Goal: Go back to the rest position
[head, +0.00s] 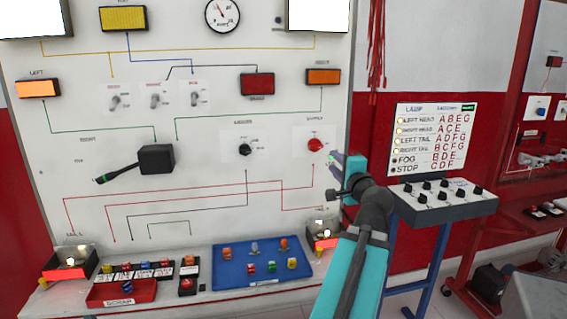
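My gripper (335,160) is at the end of my teal and dark grey arm, in front of the white wiring board (215,215). It is just right of and slightly below a red rotary knob (315,145). A small gap seems to show between the fingertips and the knob, but I cannot tell the depth. The fingers are small and seen from behind, so whether they are open or shut is unclear. I see nothing held.
A blue tray (222,283) with small coloured parts and a red scrap tray (105,298) lie on the ledge below the board. A black box with a lever (155,160) juts from the board. A switch console (440,207) on a blue stand is right of my arm.

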